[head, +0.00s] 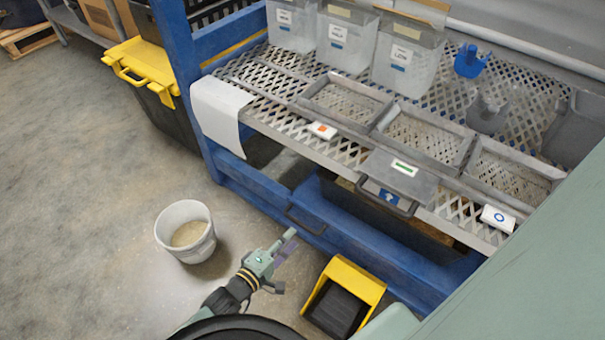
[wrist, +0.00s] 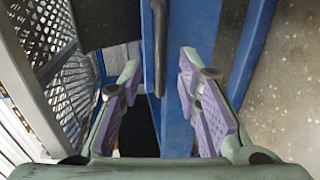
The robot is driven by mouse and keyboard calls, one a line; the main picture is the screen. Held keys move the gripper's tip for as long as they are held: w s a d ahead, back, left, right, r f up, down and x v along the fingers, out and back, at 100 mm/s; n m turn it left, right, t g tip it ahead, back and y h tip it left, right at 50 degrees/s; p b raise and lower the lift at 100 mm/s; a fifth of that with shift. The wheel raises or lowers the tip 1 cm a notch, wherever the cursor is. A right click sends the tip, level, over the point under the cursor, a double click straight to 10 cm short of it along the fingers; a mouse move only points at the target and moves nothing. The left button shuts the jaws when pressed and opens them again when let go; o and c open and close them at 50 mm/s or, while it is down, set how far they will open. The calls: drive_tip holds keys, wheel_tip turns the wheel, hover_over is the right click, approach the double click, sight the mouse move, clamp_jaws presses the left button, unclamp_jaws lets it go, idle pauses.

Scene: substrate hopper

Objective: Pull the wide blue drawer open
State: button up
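The wide blue drawer (head: 350,244) is low on the blue frame, under the mesh shelf. Its dark bar handle (head: 305,220) is on the front; how far the drawer stands open is hard to tell. My gripper (head: 287,243) is low in front of it, just short of the handle. In the wrist view my gripper (wrist: 161,72) is open, with its purple pads apart and nothing held. The handle (wrist: 160,45) lies ahead, lined up with the gap between the fingers. I see no contact.
A white bucket (head: 187,232) stands on the floor to the left, and a yellow and black scoop-like bin (head: 344,297) to the right of my gripper. A grey tray with a handle (head: 398,180) juts out from the shelf above.

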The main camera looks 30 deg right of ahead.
sight(303, 224)
drive_tip(key=b+x, duration=0.1)
drive_tip(key=x, duration=0.6)
drive_tip(key=shift+w+d+f, duration=0.1)
drive_tip(key=shift+w+d, duration=0.05)
drive_tip(key=shift+d, duration=0.05)
drive_tip(key=shift+c, duration=0.3)
clamp_jaws()
idle(0.3)
